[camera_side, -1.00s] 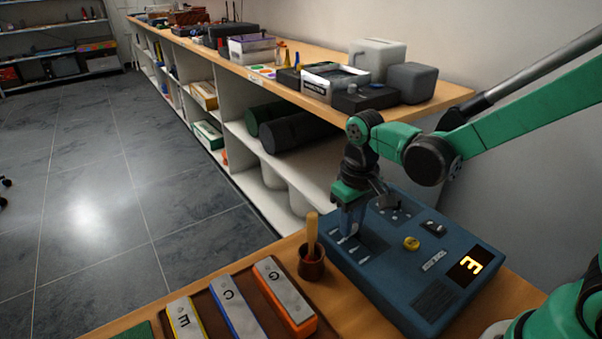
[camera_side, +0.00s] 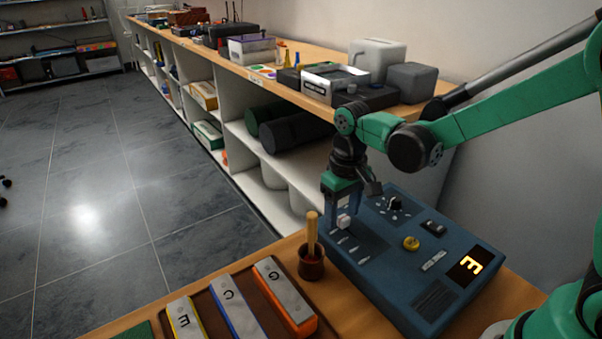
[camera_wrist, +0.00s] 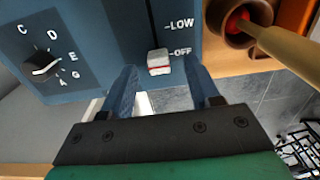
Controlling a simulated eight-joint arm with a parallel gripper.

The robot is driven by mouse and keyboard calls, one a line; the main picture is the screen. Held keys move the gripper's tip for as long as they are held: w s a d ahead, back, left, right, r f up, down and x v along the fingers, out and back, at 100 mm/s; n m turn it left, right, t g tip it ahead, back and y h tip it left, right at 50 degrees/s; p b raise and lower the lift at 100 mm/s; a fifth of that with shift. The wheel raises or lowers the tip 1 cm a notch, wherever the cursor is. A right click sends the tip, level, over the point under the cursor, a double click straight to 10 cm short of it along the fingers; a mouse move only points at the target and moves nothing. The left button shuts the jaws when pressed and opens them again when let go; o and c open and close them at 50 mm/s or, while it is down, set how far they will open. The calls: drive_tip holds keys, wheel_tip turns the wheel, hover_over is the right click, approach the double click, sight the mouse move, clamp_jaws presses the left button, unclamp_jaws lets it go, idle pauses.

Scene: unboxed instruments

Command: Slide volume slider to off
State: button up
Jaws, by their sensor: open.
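The blue instrument box (camera_side: 395,283) lies on the wooden bench. Its volume slider is a small white knob with a red stripe (camera_wrist: 158,62), in a dark slot and beside the OFF mark, with LOW further up the slot in the wrist view. The knob also shows in the side view (camera_side: 343,222), at the box's far-left end. My gripper (camera_wrist: 164,80) is open, with one blue finger to each side of the knob's line. The fingers are just short of the knob in the wrist view, and contact cannot be told.
A dark dial with letters (camera_wrist: 42,66) is left of the slider in the wrist view. A brown cup holding a wooden stick (camera_side: 312,262) stands close beside the box. Chime bars (camera_side: 285,296) lie further left. A yellow knob (camera_side: 411,243) and lit display (camera_side: 466,265) are on the box.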

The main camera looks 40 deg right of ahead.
sight(343, 216)
drive_tip(key=shift+r, duration=2.6)
drive_tip(key=shift+s, duration=0.1)
drive_tip(key=s+d+r+t, duration=0.2)
drive_tip(key=s+r+t, duration=0.1)
drive_tip(key=s+t, duration=0.4)
drive_tip(key=shift+d, duration=0.1)
